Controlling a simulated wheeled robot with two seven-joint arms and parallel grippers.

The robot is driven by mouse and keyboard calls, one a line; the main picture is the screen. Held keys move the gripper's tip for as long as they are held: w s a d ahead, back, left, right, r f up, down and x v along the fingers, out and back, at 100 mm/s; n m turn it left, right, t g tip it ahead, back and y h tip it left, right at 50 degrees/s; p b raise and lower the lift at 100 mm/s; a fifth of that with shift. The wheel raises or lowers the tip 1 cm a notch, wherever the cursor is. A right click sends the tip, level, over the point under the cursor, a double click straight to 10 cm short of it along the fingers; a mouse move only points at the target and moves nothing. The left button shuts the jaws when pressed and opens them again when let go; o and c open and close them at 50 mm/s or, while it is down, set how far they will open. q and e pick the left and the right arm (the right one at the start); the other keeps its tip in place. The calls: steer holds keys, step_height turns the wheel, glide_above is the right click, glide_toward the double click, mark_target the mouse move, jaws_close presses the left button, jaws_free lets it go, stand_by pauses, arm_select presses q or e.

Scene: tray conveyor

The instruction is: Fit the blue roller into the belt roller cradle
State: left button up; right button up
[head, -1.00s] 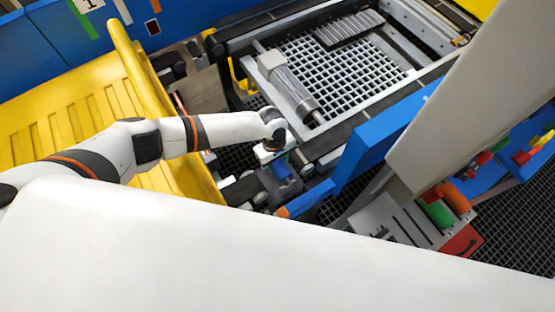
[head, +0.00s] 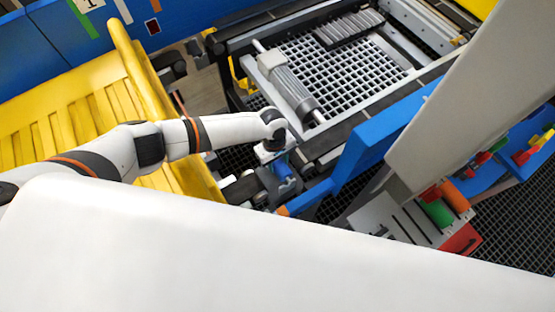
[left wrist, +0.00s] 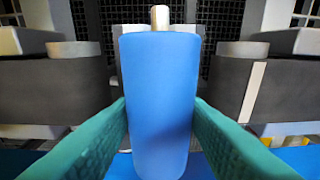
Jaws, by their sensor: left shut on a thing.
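The blue roller (left wrist: 160,95) stands upright in the left wrist view, with a short metal pin at its top end. It also shows small in the head view (head: 285,172). My left gripper (left wrist: 160,130) is shut on it, a green pad pressed to each side near the lower part. In the head view my left gripper (head: 273,152) is over the gap at the conveyor's near edge. Dark grey blocks stand on both sides of the roller in the left wrist view, apart from it. I cannot tell whether the roller touches the cradle. My right gripper is not in view.
A yellow slatted chute (head: 90,115) lies at the left. The conveyor frame has a metal roller (head: 292,85) over a grid floor. A blue rail (head: 375,135) runs close right of the gripper. A grey rack (head: 405,225) with coloured pieces stands at the right.

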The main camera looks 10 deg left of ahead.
mark_target(277, 166)
arm_select(q)
steer(key=shift+p, duration=0.5)
stand_by(1.0)
steer(key=shift+f+b, duration=1.35)
steer(key=shift+f, duration=0.45)
steer(key=shift+s+d+f, duration=0.1)
steer(key=shift+f, duration=0.2)
steer(key=shift+r, duration=0.1)
steer(key=shift+r+p, duration=0.45)
steer(key=shift+p, duration=0.1)
steer(key=shift+r+p, duration=1.15)
steer(key=shift+p, duration=0.1)
steer(key=shift+p, duration=0.6)
stand_by(0.8)
steer(key=shift+f+b, duration=0.75)
steer(key=shift+f, duration=0.2)
